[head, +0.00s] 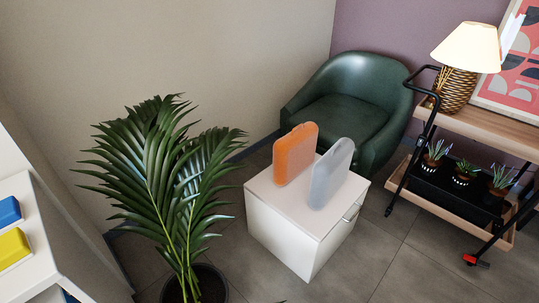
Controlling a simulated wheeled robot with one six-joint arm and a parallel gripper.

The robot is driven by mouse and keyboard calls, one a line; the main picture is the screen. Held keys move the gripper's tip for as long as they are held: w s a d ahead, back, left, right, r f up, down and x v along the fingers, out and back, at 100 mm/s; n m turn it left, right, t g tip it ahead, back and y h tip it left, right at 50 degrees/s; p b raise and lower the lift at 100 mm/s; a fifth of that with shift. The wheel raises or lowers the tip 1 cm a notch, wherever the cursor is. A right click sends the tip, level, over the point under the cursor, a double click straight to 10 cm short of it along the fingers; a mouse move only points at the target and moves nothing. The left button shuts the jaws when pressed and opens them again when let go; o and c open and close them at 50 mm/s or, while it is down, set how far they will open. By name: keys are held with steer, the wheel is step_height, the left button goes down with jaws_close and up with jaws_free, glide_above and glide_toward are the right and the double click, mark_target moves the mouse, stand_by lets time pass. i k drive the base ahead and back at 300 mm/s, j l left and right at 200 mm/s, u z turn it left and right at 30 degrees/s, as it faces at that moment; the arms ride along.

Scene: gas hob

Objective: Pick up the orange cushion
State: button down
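An orange block-shaped thing with rounded corners (295,155), the only orange item like a cushion here, stands upright on a low white cabinet (285,218). It is on the left part of the cabinet top. A similar pale grey one (331,174) stands upright just to its right and nearer, and may overlap its right edge. I cannot tell whether the two touch. My gripper is not in view.
A leafy plant (175,190) in a dark pot stands left of the cabinet. A dark green armchair (345,105) is behind it. A wheeled cart (485,120) with a lamp and small plants is at right. A white shelf (40,265) is at lower left.

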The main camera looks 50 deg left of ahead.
mark_target(294, 153)
steer(key=u, duration=1.55)
steer(key=i+l, duration=0.25)
steer(key=i, duration=0.15)
steer(key=i+l+z, duration=0.1)
steer(key=i+l, duration=0.4)
steer(key=i, duration=0.3)
